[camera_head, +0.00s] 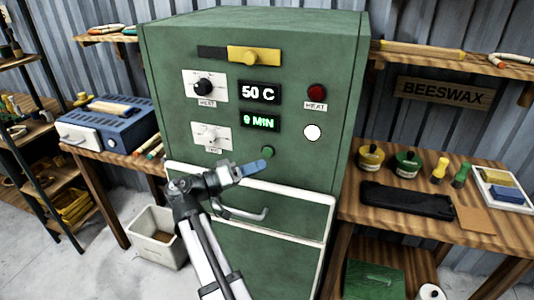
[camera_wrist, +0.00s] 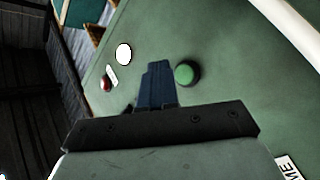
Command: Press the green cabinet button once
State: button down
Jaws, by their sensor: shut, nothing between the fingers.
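In the wrist view the green button (camera_wrist: 186,73) stands just right of my fingertips. My gripper (camera_head: 259,166) is shut and empty, its blue fingers pointing at the cabinet front just below and left of the button. In the wrist view the blue fingers of my gripper (camera_wrist: 157,72) are together. A small gap seems to lie between the fingers and the button; contact cannot be told.
A red button (camera_head: 317,91) and a white round light (camera_head: 312,132) are at the panel's right. Two knobs, HEAT (camera_head: 204,87) and a lower one (camera_head: 210,135), sit at the left. A metal handle (camera_head: 243,213) is below my gripper. The right table (camera_head: 430,220) holds jars.

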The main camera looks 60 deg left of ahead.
jog(key=shift+s+d, duration=0.9)
dwell(0.4)
